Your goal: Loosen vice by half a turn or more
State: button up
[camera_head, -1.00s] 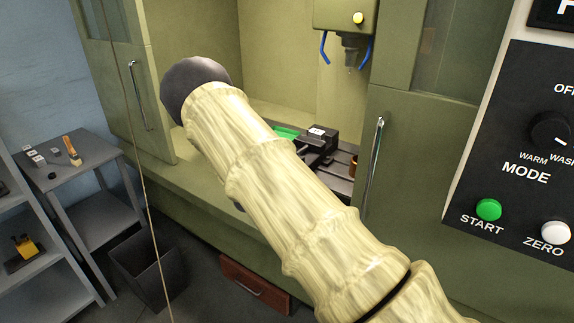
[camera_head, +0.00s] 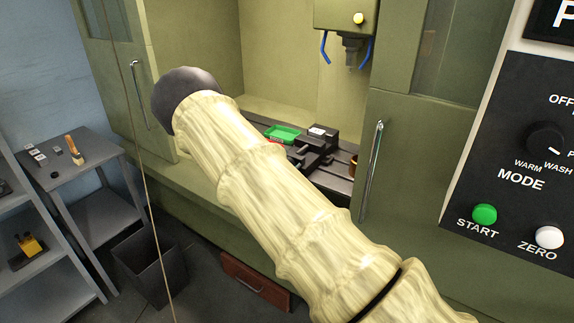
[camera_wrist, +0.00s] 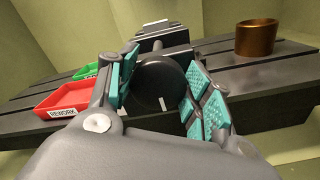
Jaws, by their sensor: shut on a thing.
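The dark vice (camera_head: 318,148) stands on the slotted table inside the green machine in the head view. In the wrist view the vice body (camera_wrist: 158,35) lies beyond a round black knob (camera_wrist: 158,85) with a white mark on its lower face, slightly right of its centre. My gripper (camera_wrist: 162,75) has its teal-padded fingers on the left and right sides of this knob, shut on it. In the head view my pale arm crosses the foreground, and my gripper is hidden behind it.
A red tray (camera_wrist: 68,101) labelled REWORK and a green tray (camera_head: 283,134) are on the machine table left of the vice. A copper-coloured cup (camera_wrist: 257,37) stands to the right. The spindle (camera_head: 352,50) hangs above. The door with its handle (camera_head: 371,170) is at right.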

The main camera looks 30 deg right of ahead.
jog(key=shift+s+f, duration=0.1)
jog(key=shift+f, duration=0.1)
dwell(0.4)
jog(key=o, duration=0.8)
jog(key=shift+o, duration=1.2)
jog(key=shift+r, duration=0.1)
jog(key=shift+a, duration=0.1)
jog(key=v, duration=1.1)
jog(key=shift+s+a, duration=0.15)
jog(key=shift+a, duration=0.2)
